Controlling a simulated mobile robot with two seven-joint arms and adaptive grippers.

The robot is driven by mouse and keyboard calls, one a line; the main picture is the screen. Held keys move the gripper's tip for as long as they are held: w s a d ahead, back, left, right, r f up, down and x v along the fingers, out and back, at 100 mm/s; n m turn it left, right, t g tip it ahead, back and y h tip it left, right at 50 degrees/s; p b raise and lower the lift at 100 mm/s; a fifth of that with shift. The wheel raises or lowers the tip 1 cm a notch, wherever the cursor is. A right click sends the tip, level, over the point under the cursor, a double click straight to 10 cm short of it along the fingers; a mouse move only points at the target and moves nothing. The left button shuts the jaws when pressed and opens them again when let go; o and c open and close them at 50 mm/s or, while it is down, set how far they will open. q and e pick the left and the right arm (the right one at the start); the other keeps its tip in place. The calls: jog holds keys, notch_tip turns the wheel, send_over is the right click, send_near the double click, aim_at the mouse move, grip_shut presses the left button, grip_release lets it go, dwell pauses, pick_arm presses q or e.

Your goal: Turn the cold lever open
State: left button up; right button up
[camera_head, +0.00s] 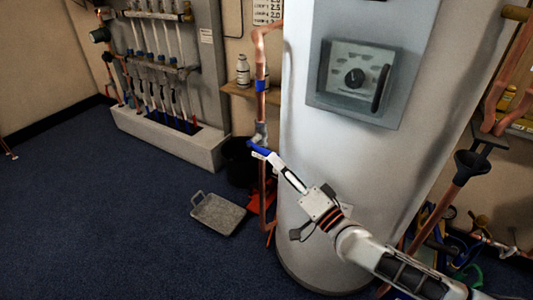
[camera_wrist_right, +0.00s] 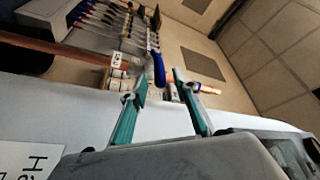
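The cold lever (camera_head: 262,148) is a blue handle on a valve on the vertical copper pipe (camera_head: 262,100), left of the white tank. It slants down to the right in the head view. My right gripper (camera_head: 275,158) is at the lever's free end. In the right wrist view the two teal fingers (camera_wrist_right: 160,80) stand apart. My left gripper is not in view.
The white tank (camera_head: 330,190) with its control panel (camera_head: 357,77) stands close beside my right arm. A wall manifold (camera_head: 160,70) stands farther left.

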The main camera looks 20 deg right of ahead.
aim_at(268, 151)
jog(key=x, duration=0.4)
jog(key=shift+w+a, duration=0.2)
jog(key=shift+w, duration=0.2)
jog(key=shift+r, duration=0.1)
grip_shut()
